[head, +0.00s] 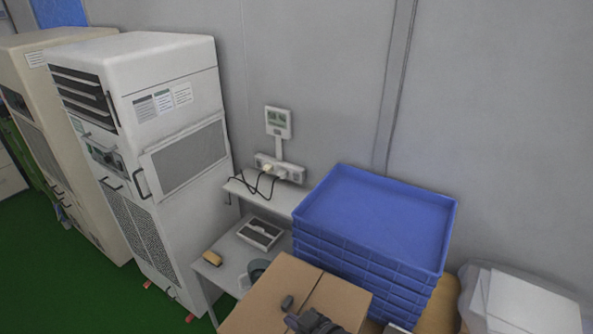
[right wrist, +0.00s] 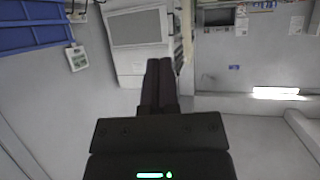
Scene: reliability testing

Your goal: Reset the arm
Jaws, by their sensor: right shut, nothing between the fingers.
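My right gripper (head: 290,304) shows only in part at the bottom edge of the head view, in front of a brown cardboard box (head: 262,293). In the right wrist view, its two dark fingers (right wrist: 158,72) lie together, shut and empty. I cannot tell from these views how far it is above the box. My left gripper is in neither view.
A stack of blue trays (head: 375,222) stands behind the box. White cabinets (head: 172,110) stand at the left. A small white table (head: 232,258) stands by the wall, under a wall-mounted controller (head: 278,122). A white container (head: 530,303) is at the lower right.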

